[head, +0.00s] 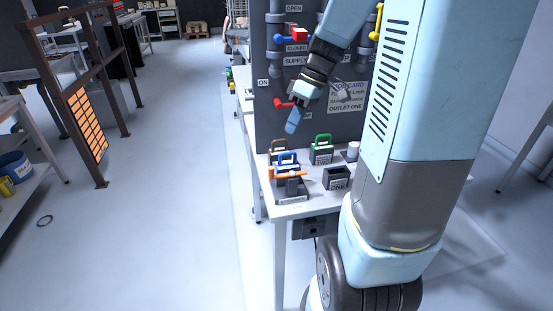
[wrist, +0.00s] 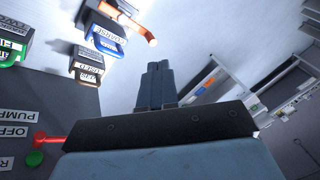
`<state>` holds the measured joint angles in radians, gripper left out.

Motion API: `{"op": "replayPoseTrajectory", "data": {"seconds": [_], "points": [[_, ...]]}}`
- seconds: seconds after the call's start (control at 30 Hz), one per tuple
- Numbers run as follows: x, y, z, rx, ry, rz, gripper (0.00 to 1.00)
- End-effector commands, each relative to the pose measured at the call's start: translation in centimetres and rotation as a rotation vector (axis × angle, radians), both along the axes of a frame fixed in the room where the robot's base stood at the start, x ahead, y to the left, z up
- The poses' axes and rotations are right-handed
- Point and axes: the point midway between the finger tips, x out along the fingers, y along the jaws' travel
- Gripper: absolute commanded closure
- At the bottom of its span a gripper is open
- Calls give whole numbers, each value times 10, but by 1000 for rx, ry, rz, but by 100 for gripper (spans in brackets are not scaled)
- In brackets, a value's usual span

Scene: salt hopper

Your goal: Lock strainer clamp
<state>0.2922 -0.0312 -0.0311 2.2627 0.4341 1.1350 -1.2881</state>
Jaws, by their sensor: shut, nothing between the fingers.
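An orange lever (head: 289,174) lies across a dark stand with a blue handle (head: 287,157) at the front of the bench. I take this to be the strainer and its clamp. In the wrist view the orange lever (wrist: 139,22) shows at the top, beside a blue-edged labelled block (wrist: 106,40). I cannot tell from these views whether the clamp is locked. My gripper (head: 292,124) is above the bench, in front of the dark panel, apart from the lever. In the wrist view its fingers (wrist: 157,68) are together and hold nothing.
A brown-handled block (head: 278,146) and a green-handled block (head: 321,149) stand behind the lever. A dark open box (head: 336,178) and a white cylinder (head: 352,151) are to the right. The dark panel (head: 275,118) carries red valve handles (head: 284,104). Open floor lies left.

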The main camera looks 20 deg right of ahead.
Motion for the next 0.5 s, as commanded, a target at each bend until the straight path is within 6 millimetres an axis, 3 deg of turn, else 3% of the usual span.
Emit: {"op": "replayPoseTrajectory", "data": {"seconds": [0.3, 0.5], "points": [[29, -20, -37, 150, -18, 131, 100], [38, -28, -50, 207, -40, 177, 100]]}}
